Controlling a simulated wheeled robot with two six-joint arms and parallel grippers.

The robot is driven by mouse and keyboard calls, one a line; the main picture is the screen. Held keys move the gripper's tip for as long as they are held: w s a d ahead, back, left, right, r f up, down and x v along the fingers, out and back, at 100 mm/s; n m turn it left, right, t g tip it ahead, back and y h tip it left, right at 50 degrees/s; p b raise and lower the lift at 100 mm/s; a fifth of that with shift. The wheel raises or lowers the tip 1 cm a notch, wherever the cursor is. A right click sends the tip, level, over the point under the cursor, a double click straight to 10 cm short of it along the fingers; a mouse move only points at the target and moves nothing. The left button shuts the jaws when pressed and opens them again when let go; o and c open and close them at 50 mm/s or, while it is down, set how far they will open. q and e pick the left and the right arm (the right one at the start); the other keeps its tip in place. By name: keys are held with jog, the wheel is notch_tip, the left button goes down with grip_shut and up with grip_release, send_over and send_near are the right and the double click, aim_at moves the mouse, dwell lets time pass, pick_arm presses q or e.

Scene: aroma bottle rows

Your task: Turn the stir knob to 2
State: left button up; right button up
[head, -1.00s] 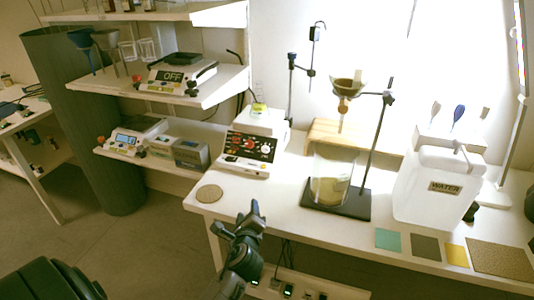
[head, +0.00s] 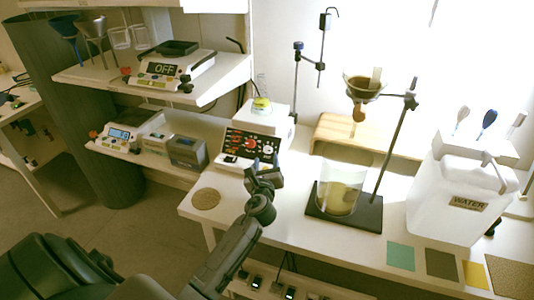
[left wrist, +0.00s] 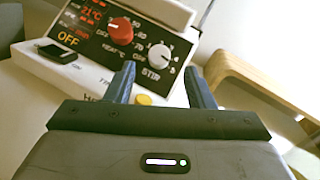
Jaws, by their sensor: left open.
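The hotplate stirrer (head: 268,117) stands on the bench with its dark control panel (head: 250,144) facing me. In the left wrist view, the white stir knob (left wrist: 160,56) is on the right of the panel, above the word STIR. The number it points to is too small to tell. A red knob (left wrist: 119,29) is left of it. My left gripper (head: 265,172) is open and empty just in front of the stirrer. In the left wrist view its fingers (left wrist: 161,82) are spread below the stir knob, apart from it. My right gripper is not in view.
A round cork mat (head: 206,199) lies at the bench's left front. A beaker (head: 340,187) on a dark stand base (head: 318,210) is right of my arm. A white water container (head: 455,205) stands further right. Shelves with balances are at the left.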

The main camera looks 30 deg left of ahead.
aim_at(267, 151)
pick_arm(q)
jog(key=x, duration=0.4)
jog(key=shift+w+a+f, duration=0.1)
jog(key=shift+w+a, duration=0.15)
jog(key=shift+w, duration=0.1)
jog(key=shift+c, duration=0.2)
jog(key=c, duration=1)
